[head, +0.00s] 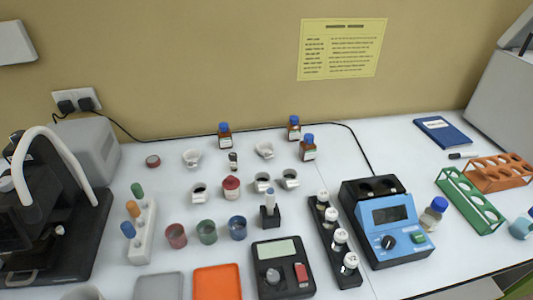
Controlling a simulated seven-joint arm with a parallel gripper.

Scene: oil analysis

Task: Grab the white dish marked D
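No letter D is readable at this size in the head view. Two small white dishes stand towards the back, one at the left (192,159) and one nearer the middle (264,151). Three white cups with dark insides stand in front of them: a left one (199,196), a middle one (262,187) and a right one (289,182). I cannot tell which, if any, of these is marked D. My gripper does not show in the view.
A red-lidded jar (231,188) stands between the cups. Red, green and blue cups (207,232), a scale (282,268), a black vial rack (333,252) and a blue instrument (386,225) are nearer. Brown bottles (225,136) stand behind.

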